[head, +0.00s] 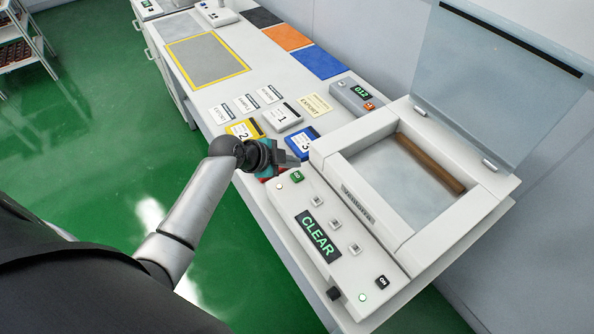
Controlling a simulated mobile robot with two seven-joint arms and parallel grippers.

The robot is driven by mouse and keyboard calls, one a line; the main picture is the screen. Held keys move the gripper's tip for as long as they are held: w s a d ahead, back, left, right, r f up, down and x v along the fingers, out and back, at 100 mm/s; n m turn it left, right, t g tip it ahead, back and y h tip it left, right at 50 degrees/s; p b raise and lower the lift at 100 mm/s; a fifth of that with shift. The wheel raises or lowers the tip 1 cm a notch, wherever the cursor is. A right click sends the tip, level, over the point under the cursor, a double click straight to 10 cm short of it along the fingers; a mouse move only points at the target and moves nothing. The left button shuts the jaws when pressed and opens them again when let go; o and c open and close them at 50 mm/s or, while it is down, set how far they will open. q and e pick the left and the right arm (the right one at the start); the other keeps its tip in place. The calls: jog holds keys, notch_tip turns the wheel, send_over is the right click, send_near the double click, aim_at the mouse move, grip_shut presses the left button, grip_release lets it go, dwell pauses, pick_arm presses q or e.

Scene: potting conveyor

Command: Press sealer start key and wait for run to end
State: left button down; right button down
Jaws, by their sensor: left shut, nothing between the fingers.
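The sealer (345,190) stands at the right end of the bench with its clear lid (490,75) raised. Its chamber (395,195) shows a brown bar and no pack. The front panel has a display (318,236) reading "CLEAR", a small green key (297,176) at its far end, several pale buttons, a black "ON" switch (382,282) and a lit green lamp (362,297). My left gripper (292,160) is shut and empty, just beyond the green key. I cannot tell whether it touches the panel. My right gripper is out of view.
Yellow block 2 (245,130), grey block 1 (282,117) and blue block 3 (303,142) lie close beyond the gripper. A grey device (355,94) reading "G12" stands by the wall. Label cards, coloured mats and a yellow-framed area (206,61) lie farther along the bench.

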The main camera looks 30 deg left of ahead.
aim_at(293, 177)
pick_arm(q)
jog(key=shift+r+p, duration=1.1)
jog(key=shift+r, duration=0.45)
jog(key=shift+s+d+f, duration=0.1)
jog(key=shift+f, duration=0.05)
